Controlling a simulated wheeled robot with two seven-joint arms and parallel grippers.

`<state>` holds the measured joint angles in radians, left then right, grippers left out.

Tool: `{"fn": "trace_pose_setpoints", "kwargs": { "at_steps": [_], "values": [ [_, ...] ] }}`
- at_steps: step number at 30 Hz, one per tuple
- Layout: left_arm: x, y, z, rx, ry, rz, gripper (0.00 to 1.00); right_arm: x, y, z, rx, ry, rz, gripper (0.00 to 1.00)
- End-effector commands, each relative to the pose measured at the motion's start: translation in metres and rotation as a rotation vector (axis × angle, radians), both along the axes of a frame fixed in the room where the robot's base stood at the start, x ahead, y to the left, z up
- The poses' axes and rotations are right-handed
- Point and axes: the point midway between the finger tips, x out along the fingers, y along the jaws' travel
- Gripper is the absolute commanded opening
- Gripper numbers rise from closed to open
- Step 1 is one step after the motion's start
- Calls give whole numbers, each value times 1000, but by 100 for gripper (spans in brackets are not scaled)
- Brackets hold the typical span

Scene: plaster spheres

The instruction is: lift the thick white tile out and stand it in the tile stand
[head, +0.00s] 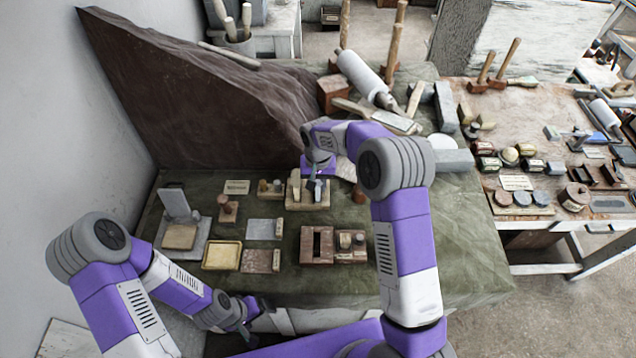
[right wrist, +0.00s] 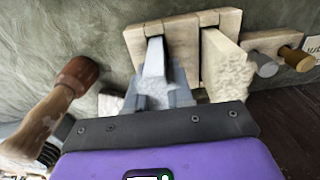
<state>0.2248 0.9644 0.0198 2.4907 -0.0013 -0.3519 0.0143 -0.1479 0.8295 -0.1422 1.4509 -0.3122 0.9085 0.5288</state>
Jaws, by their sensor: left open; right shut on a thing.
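The tile stand (head: 307,204) is a pale wooden block with two slots, at the middle of the green table; it also shows at the top of the right wrist view (right wrist: 186,42). My right gripper (head: 315,186) is over its right slot, shut on the thick white tile (right wrist: 155,66), which looks pale grey in shadow. The tile is seen nearly edge-on, its far end at the slot; how deep it sits is hidden. A cream tile (right wrist: 228,66) stands in the other slot. My left gripper (head: 250,322) is open and empty, low at the table's front edge.
A red-brown box (head: 306,246) with a dark opening stands in front of the stand. A small block with pegs (right wrist: 278,42) is beside the stand. A yellow tray (head: 222,255) and flat plates lie to the left. A wooden-handled tool (right wrist: 45,115) lies near my right gripper.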

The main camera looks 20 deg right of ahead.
Motion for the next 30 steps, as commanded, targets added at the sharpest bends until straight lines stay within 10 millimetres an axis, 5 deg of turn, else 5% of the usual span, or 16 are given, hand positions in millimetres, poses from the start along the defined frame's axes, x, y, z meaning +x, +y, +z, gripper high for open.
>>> {"fn": "trace_pose_setpoints", "kwargs": {
  "at_steps": [16, 17, 22, 30],
  "values": [
    [0, 0, -8, 0, 0, 0, 84, 0, 0, -11, 0, 0, 0, 0],
    [0, 0, -8, 0, 0, 0, 84, 0, 0, -11, 0, 0, 0, 25],
    [0, 0, -7, 0, 0, 0, 84, 0, 0, -11, 0, 0, 0, 51],
    [0, 0, -7, 0, 0, 0, 84, 0, 0, -11, -1, 1, 0, 51]
  ]
}}
